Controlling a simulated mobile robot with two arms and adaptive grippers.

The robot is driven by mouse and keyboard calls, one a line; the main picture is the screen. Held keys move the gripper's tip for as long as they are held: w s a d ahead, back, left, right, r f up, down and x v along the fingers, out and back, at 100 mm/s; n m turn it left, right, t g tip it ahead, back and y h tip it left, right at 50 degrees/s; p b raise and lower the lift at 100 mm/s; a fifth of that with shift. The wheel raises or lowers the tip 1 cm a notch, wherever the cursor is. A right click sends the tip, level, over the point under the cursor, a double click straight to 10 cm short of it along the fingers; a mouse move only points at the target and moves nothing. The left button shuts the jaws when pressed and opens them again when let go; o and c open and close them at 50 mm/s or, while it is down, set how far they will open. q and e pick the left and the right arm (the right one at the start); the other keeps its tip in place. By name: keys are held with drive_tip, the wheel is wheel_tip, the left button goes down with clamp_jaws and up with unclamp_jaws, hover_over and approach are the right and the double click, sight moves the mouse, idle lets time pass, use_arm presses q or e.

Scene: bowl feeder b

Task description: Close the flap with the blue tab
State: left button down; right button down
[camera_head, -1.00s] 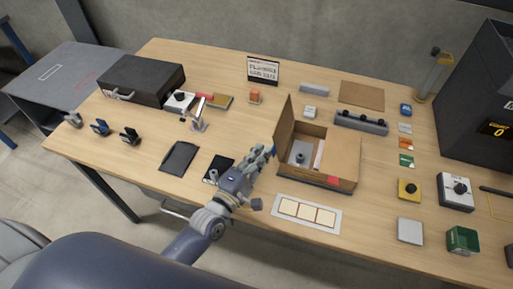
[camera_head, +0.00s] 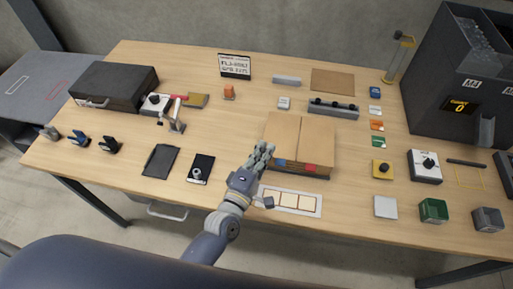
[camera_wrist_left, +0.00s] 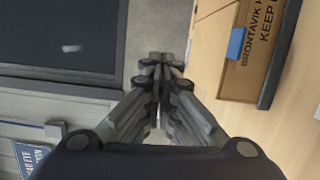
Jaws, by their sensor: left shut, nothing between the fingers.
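The cardboard box (camera_head: 318,135) stands on the table in the head view with both top flaps lying flat, their edges meeting along a middle seam. The blue tab (camera_head: 281,162) is at the front edge of the left flap and the red tab (camera_head: 311,168) is on the right flap. The inside of the box is hidden. My left gripper (camera_head: 264,150) is shut and empty at the box's front left corner. In the left wrist view, the gripper (camera_wrist_left: 162,62) shows apart from the blue tab (camera_wrist_left: 236,43) and the printed box side. My right gripper is not in view.
A white panel with several squares (camera_head: 290,200) lies in front of the box. A black phone-like item (camera_head: 201,168) and a dark pad (camera_head: 160,161) lie to the left. A grey bar with black knobs (camera_head: 333,109) lies behind the box.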

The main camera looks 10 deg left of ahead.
use_arm(q)
drive_tip(key=d+f+m+g+p, duration=0.1)
drive_tip(key=d+f+m+p, duration=0.1)
drive_tip(key=d+f+m, duration=0.1)
drive_tip(key=shift+d+f+m+y, duration=0.35)
drive_tip(key=shift+d+m, duration=0.25)
drive_tip(key=shift+d, duration=0.4)
drive_tip(key=shift+s+f, duration=0.1)
idle(0.3)
drive_tip(key=s+r+p, duration=0.1)
drive_tip(key=s+r, duration=0.5)
drive_tip(key=s, duration=0.3)
drive_tip(key=shift+s+a+r, duration=0.15)
drive_tip(key=shift+s+r, duration=0.05)
drive_tip(key=shift+s, duration=0.15)
